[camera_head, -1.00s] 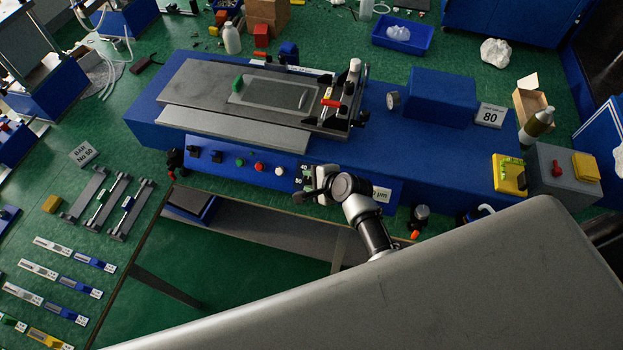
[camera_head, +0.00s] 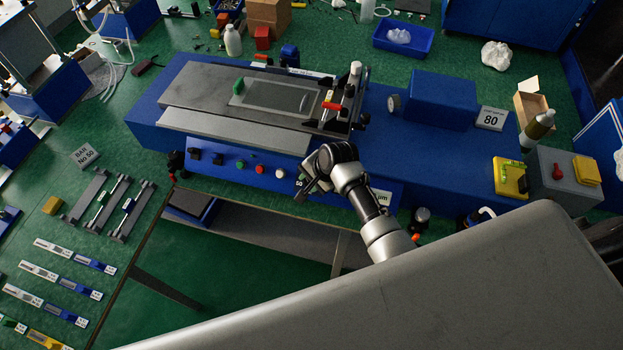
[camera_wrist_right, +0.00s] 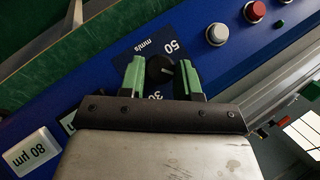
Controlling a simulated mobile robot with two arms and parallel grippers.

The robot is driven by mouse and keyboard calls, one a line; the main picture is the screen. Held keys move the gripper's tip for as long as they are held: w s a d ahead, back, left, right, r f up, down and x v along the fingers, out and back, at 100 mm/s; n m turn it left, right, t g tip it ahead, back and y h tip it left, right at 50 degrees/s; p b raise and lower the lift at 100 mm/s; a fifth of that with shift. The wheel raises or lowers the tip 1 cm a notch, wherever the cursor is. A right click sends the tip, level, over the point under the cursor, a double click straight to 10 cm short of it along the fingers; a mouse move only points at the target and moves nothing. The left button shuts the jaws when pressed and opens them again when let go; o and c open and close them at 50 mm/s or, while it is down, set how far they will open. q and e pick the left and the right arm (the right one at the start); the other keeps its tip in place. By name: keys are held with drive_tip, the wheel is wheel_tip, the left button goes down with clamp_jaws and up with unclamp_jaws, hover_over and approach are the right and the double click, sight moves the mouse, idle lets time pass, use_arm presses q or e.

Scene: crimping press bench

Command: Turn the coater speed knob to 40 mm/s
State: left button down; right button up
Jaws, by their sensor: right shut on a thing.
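The black speed knob (camera_wrist_right: 158,66) sits on a dark dial plate (camera_wrist_right: 140,48) on the blue front panel of the coater (camera_head: 225,168). In the right wrist view the plate shows "50", "mm/s" and part of "30", turned in the picture. A pale mark shows on the knob, but I cannot read exactly which number it points to. My right gripper (camera_wrist_right: 161,74) has its green-padded fingers on both sides of the knob and is shut on it. In the head view my right gripper (camera_head: 305,186) hides the knob. My left gripper is out of view.
A red button (camera_wrist_right: 255,12) and a white button (camera_wrist_right: 217,34) are beside the dial. An "80 µm" label (camera_wrist_right: 32,153) is on the panel's other side. The coater's flat bed (camera_head: 200,85) lies behind the panel. Open floor shows in front of the bench.

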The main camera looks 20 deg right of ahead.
idle(0.5)
drive_tip(key=o, duration=0.9)
drive_tip(key=shift+o, duration=0.2)
drive_tip(key=shift+s+d+r, duration=0.15)
drive_tip(key=shift+s+r, duration=0.05)
drive_tip(key=shift+r, duration=0.35)
drive_tip(key=b+v, duration=0.1)
drive_tip(key=v, duration=0.8)
drive_tip(key=shift+r+b, duration=0.3)
drive_tip(key=shift+b, duration=0.05)
